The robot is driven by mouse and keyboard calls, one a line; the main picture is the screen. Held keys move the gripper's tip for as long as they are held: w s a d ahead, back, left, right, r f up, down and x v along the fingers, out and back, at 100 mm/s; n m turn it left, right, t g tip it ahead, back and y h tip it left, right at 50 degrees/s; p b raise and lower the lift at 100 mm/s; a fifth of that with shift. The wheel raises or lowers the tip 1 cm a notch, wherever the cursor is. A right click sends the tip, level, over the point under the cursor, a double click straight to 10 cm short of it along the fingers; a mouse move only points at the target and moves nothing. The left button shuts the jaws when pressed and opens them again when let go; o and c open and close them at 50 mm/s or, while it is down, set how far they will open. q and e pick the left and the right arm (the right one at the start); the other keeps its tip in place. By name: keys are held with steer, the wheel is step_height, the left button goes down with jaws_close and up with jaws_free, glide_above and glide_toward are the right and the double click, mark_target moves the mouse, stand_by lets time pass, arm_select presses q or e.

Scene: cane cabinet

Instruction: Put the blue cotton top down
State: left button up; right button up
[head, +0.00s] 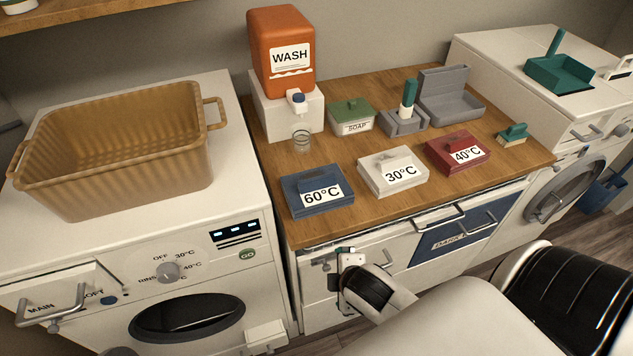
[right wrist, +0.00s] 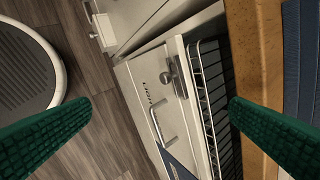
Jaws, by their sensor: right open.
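I see no blue cotton top in either view. My right gripper (head: 345,282) is in front of the wooden-topped cabinet, near its upper left drawer front. In the right wrist view my right gripper (right wrist: 160,102) has its green-padded fingers wide apart, with nothing held between them. Beyond the fingers is a white drawer front (right wrist: 150,97) with a bar handle and a partly readable label. A dark wire basket (right wrist: 212,85) shows behind that front, and its contents cannot be made out. My left gripper is not in view.
A tan basket (head: 115,150) stands on the left washer. Blue 60°C (head: 316,190), white 30°C (head: 393,171) and red 40°C (head: 458,152) boxes sit on the wooden counter (head: 400,208). An orange WASH dispenser (head: 281,50) stands behind. A DARK drawer (head: 455,240) is to the right.

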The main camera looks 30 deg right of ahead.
steer(key=w+d+r+n+t+h, duration=0.1)
steer(key=w+d+r+n+t, duration=0.25)
steer(key=w+r+n, duration=0.55)
steer(key=n+t, duration=0.3)
steer(key=n, duration=0.9)
glide_toward(318, 182)
steer(key=p+x, duration=0.1)
steer(key=x, duration=0.3)
steer(key=shift+s+a+f+p, duration=0.1)
steer(key=shift+a+f+p, duration=0.05)
steer(key=shift+p, duration=0.25)
steer(key=shift+w+f, duration=0.1)
steer(key=shift+w, duration=0.45)
steer(key=x, duration=0.1)
steer(key=p+x, duration=0.1)
steer(key=x, duration=0.1)
steer(key=shift+w+d+f, duration=0.1)
steer(key=shift+w+d, duration=0.2)
steer(key=shift+w+f, duration=0.25)
steer(key=shift+w, duration=0.1)
steer(key=shift+d, duration=0.1)
steer(key=shift+s, duration=0.1)
steer(key=c, duration=0.9)
